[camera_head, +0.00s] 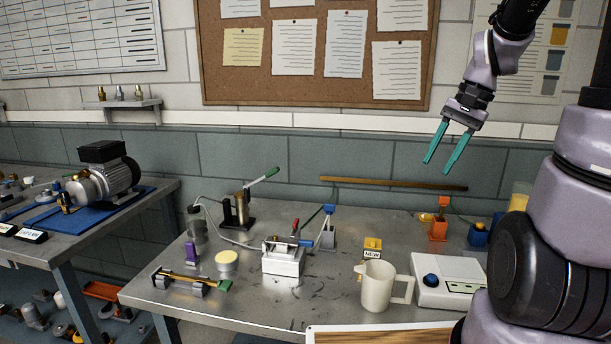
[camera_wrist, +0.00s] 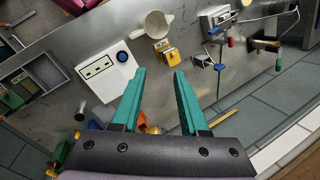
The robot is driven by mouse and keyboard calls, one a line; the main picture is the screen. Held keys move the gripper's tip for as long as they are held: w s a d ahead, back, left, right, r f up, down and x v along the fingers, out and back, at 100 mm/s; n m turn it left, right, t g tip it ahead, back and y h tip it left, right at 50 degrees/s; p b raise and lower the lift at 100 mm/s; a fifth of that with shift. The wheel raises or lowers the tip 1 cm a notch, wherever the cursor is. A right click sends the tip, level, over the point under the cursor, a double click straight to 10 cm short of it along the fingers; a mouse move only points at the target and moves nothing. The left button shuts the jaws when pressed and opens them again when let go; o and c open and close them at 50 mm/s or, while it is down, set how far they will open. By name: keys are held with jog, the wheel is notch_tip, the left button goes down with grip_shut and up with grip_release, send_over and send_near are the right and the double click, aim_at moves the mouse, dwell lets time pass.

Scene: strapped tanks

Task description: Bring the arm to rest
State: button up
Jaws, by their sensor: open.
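My gripper (camera_head: 447,153) hangs from my arm above the back right part of the metal workbench (camera_head: 215,292) in the head view. Its two teal fingers point down and stand apart with nothing between them. In the wrist view my gripper (camera_wrist: 157,75) also shows open and empty, and the bench lies below it. The fingers touch nothing that I can see. The rest of my arm fills the right side of the head view.
The bench holds a cream jug (camera_head: 377,286), a white device with a blue knob (camera_head: 447,288), a white clamp block (camera_head: 283,259) and an orange block (camera_head: 438,228). A corkboard (camera_head: 315,90) hangs on the wall behind. A side bench with a motor (camera_head: 112,174) stands left.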

jog(key=s+a+r+n+t+h, duration=0.1)
jog(key=s+a+r+n+t, duration=0.2)
jog(key=s+r+t, duration=0.3)
notch_tip(320, 180, up, 4)
jog(key=s+a, duration=0.1)
jog(key=s, duration=0.1)
jog(key=shift+s+a+r+n+h, duration=0.15)
jog(key=shift+s+r+n+h, duration=0.15)
jog(key=shift+s+n, duration=0.1)
